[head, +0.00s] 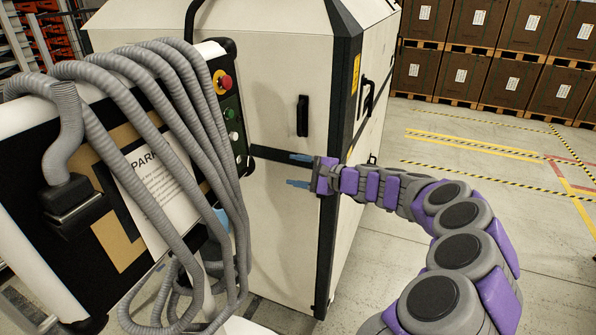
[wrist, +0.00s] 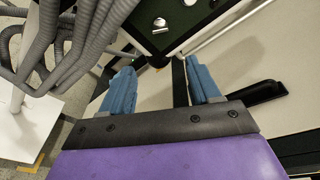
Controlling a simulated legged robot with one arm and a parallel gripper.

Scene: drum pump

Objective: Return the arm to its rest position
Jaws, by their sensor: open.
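My gripper (head: 299,171) is at the end of my purple and grey arm, in front of the pale cabinet (head: 275,60) in the head view. Its two blue fingers are spread apart with nothing between them. In the wrist view my gripper (wrist: 158,90) also shows open and empty, with the dark control panel (wrist: 180,22) beyond the fingertips. The arm reaches in from the lower right and is stretched out. In the head view the control panel (head: 229,108), with a red button, stands left of the gripper, apart from it.
Grey corrugated hose (head: 150,75) hangs in loops over a parking board (head: 130,215) at the left. The cabinet has black handles (head: 303,115). Stacked brown boxes (head: 475,75) on pallets stand at the back right. The floor (head: 450,150) at the right is open, with striped markings.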

